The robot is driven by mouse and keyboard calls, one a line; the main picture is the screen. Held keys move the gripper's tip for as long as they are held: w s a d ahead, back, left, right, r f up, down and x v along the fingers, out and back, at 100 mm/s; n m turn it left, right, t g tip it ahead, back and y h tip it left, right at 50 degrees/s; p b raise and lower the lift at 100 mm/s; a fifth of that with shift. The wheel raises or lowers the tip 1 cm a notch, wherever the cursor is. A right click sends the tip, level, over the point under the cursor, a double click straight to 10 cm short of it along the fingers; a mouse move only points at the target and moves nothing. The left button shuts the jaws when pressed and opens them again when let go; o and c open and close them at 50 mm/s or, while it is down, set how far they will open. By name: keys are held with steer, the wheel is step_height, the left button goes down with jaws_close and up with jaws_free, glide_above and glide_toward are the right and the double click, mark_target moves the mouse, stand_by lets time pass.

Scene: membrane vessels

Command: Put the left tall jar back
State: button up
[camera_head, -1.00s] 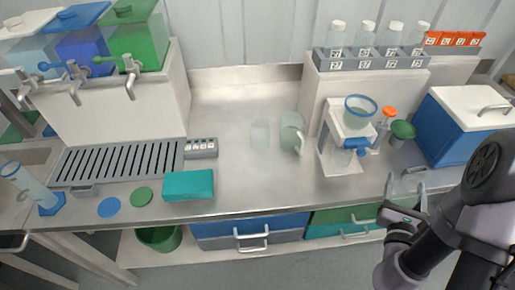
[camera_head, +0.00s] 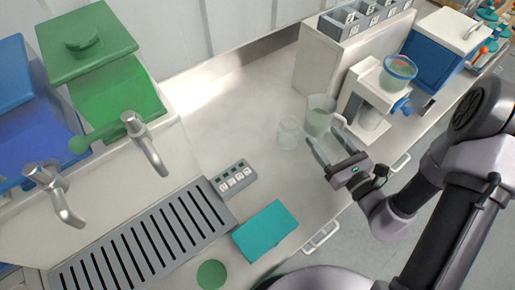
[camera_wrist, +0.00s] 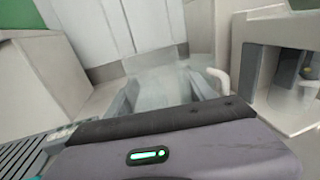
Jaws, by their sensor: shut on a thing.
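My gripper (camera_head: 327,150) is over the front part of the counter, just in front of two clear vessels. It is shut on a pale, see-through jar (camera_wrist: 163,90), which shows faintly between the fingers in the wrist view. The held jar's outline is hard to make out, and its lower part is hidden by the gripper body. A short clear jar (camera_head: 289,132) stands upright on the counter behind and left of my gripper. A clear greenish jug (camera_head: 320,112) with a white handle stands beside that jar; the handle (camera_wrist: 220,80) also shows in the wrist view.
A white stand (camera_head: 350,98) with a blue-rimmed bowl (camera_head: 399,68) is close on the right. A grey numbered rack (camera_head: 362,20) sits on a raised ledge behind. A teal box (camera_head: 265,231), a numbered block (camera_head: 234,178) and a drain grille (camera_head: 150,245) lie left. The counter middle is clear.

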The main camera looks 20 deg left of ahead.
steer(key=s+a+f+n+g+y+b, duration=0.1)
steer(key=s+a+f+n+g+y, duration=0.2)
steer(key=s+n+g, duration=0.3)
steer(key=shift+m+g, duration=0.5)
steer(key=shift+m, duration=0.1)
steer(key=b+x, duration=0.1)
steer(key=x, duration=0.4)
steer(key=s+b+x, duration=0.1)
steer(key=x, duration=0.4)
steer(key=s+b+x, duration=0.1)
steer(key=x, duration=0.4)
steer(key=shift+a+f, duration=0.2)
steer(key=shift+f, duration=0.05)
steer(key=shift+a+f, duration=0.15)
steer(key=shift+a, duration=0.05)
step_height(320, 180, down, 4)
steer(key=shift+w+r+b, duration=0.1)
steer(key=shift+r+b, duration=0.15)
steer(key=shift+b, duration=0.75)
steer(key=shift+r, duration=0.2)
steer(key=shift+f, duration=0.2)
steer(key=o, duration=1.2)
steer(key=shift+c, duration=0.2)
